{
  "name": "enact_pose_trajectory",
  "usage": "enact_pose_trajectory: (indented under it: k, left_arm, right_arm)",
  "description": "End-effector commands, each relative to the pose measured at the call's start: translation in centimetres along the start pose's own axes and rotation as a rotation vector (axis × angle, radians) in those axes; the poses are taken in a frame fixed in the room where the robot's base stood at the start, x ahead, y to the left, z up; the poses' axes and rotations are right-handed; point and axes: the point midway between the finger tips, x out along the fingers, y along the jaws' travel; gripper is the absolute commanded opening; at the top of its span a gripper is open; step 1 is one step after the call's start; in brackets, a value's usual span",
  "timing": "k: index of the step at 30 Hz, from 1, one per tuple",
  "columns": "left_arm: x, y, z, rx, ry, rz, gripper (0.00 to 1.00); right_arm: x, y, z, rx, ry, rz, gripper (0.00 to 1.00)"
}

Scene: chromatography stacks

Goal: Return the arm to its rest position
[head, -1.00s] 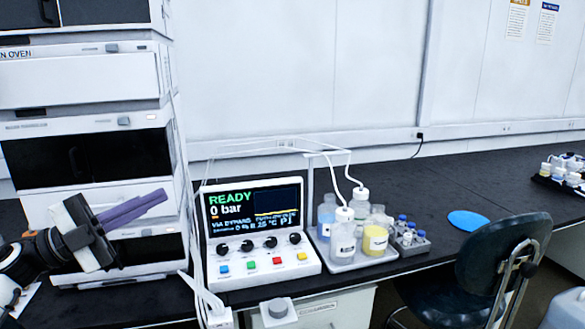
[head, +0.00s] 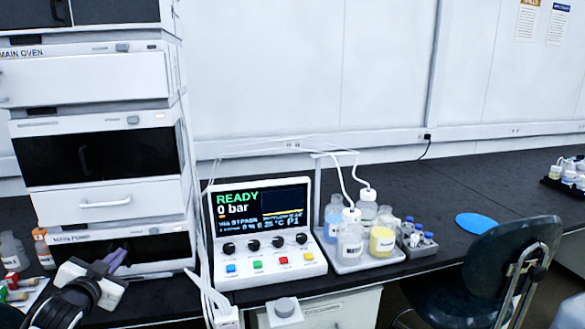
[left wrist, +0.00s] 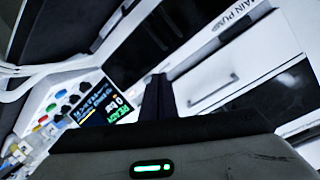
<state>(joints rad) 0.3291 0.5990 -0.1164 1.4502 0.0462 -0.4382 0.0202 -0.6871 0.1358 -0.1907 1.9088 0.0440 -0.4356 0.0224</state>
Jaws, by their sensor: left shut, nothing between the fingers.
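My left gripper (head: 116,260) is at the lower left of the head view, low in front of the instrument stack (head: 95,205). Its purple-grey fingers are closed together with nothing between them. In the left wrist view the shut fingers (left wrist: 157,98) point toward the stack's white and black fronts, tilted in the picture. The control box (head: 265,235) with its lit screen reading READY and 0 bar stands to the right of the gripper, apart from it. My right gripper is not in view.
A grey tray (head: 345,265) holds several bottles, with a small vial rack (head: 415,240) beside it. Bottles and red-capped vials (head: 14,285) stand at the far left. A blue disc (head: 475,224) lies on the black bench (head: 450,180). A dark chair (head: 505,265) stands at the front right.

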Motion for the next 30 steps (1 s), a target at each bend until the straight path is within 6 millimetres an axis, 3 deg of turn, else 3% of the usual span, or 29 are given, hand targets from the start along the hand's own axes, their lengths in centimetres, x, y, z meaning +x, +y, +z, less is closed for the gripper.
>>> enact_pose_trajectory:
  k: [1, 5, 8, 11, 15, 21, 24, 27, 30]
  left_arm:
    - [-1.0, 3.4, 2.1, -0.01, -0.024, 0.047, 0.0]
    - [-4.4, 11.2, 6.7, -0.042, -0.08, 0.157, 0.0]
    - [-8.1, 17.0, 10.2, -0.077, -0.129, 0.241, 0.0]
    - [-12.7, 22.4, 13.3, -0.121, -0.183, 0.32, 0.0]
    - [-20.2, 29.0, 16.9, -0.201, -0.27, 0.42, 0.0]
    - [-30.8, 35.2, 19.9, -0.322, -0.394, 0.515, 0.0]
    - [-34.2, 36.7, 20.4, -0.365, -0.437, 0.537, 0.0]
    - [-36.1, 37.4, 20.6, -0.389, -0.461, 0.547, 0.0]
    - [-36.6, 37.5, 20.6, -0.396, -0.468, 0.55, 0.0]
  right_arm:
    - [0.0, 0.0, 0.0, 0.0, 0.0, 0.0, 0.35]
    - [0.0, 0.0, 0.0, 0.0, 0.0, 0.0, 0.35]
    - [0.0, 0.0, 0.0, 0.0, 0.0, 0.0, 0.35]
    - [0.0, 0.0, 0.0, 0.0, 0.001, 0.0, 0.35]
    - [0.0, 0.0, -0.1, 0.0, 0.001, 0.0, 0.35]
    - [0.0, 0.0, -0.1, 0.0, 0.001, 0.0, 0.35]
    - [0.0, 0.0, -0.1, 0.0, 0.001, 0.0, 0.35]
    - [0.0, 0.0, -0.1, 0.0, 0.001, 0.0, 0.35]
    - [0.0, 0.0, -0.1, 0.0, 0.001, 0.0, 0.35]
